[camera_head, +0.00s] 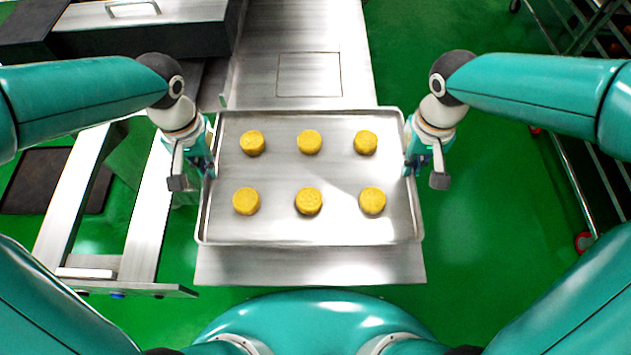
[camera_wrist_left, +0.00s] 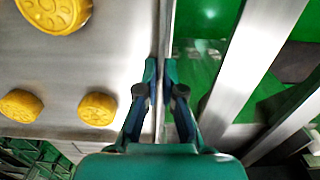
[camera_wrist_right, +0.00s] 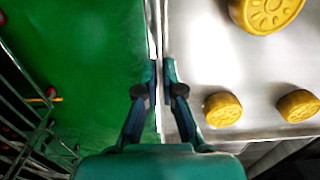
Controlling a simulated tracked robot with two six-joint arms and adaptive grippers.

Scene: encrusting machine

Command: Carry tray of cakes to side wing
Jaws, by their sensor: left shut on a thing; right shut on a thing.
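A metal tray (camera_head: 280,225) with several round yellow cakes (camera_head: 308,142) in two rows is in the middle of the head view. My left gripper (camera_head: 210,168) is shut on the tray's left rim, and my right gripper (camera_head: 409,168) is shut on its right rim. The left wrist view shows the fingers (camera_wrist_left: 160,78) pinching the rim, with cakes (camera_wrist_left: 97,108) beside it. The right wrist view shows the same grip (camera_wrist_right: 160,78) on the other rim, with cakes (camera_wrist_right: 222,109) on the tray. Whether the tray touches the surface below cannot be told.
A steel surface (camera_head: 310,266) extends below and beyond the tray. A metal frame with rails (camera_head: 150,215) stands at left, near the tray. A wire rack (camera_head: 590,160) stands at right, with green floor (camera_head: 490,220) between.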

